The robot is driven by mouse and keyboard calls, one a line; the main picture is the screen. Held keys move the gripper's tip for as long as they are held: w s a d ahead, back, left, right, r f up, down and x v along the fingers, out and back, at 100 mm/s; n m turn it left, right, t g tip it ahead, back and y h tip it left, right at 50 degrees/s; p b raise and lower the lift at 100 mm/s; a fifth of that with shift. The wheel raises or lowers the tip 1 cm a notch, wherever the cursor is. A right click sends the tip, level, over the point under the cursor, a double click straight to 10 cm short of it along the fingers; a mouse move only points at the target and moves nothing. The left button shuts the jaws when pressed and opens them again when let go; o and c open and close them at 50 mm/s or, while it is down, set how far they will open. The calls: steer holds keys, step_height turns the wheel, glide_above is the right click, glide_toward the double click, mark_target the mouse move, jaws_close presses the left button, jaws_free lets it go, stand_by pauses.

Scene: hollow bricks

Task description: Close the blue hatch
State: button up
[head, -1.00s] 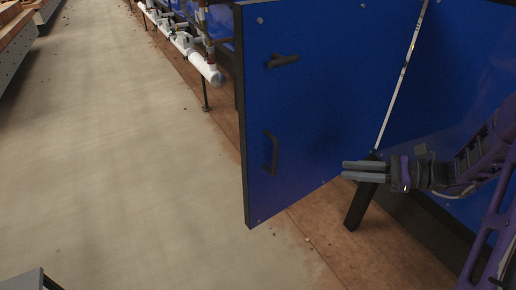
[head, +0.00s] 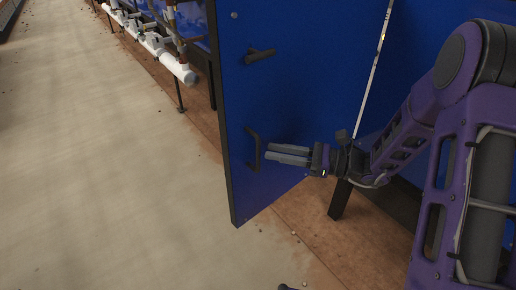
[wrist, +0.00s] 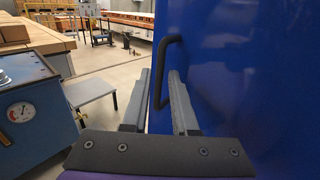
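The blue hatch (head: 290,90) stands swung open, its free edge toward the left and a bright seam at its right side. It carries a dark upper handle (head: 260,55) and a dark vertical lower handle (head: 252,150). My gripper (head: 268,154) is just right of the lower handle, fingers pointing left at it. In the wrist view the two fingers are apart and empty, and the handle (wrist: 166,70) shows between them, seemingly just past the tips. I cannot tell whether a finger touches the handle or the panel (wrist: 245,70).
White pipes (head: 160,50) run along the left behind the hatch. The concrete floor (head: 90,150) left of the hatch is clear. The wrist view shows a blue box with a gauge (wrist: 30,105), a small grey table (wrist: 92,92) and stacked wood (wrist: 30,35).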

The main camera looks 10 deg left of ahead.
mark_target(258, 171)
steer(key=a, duration=0.5)
steer(key=shift+w+a, duration=0.1)
jaws_close()
stand_by(1.3)
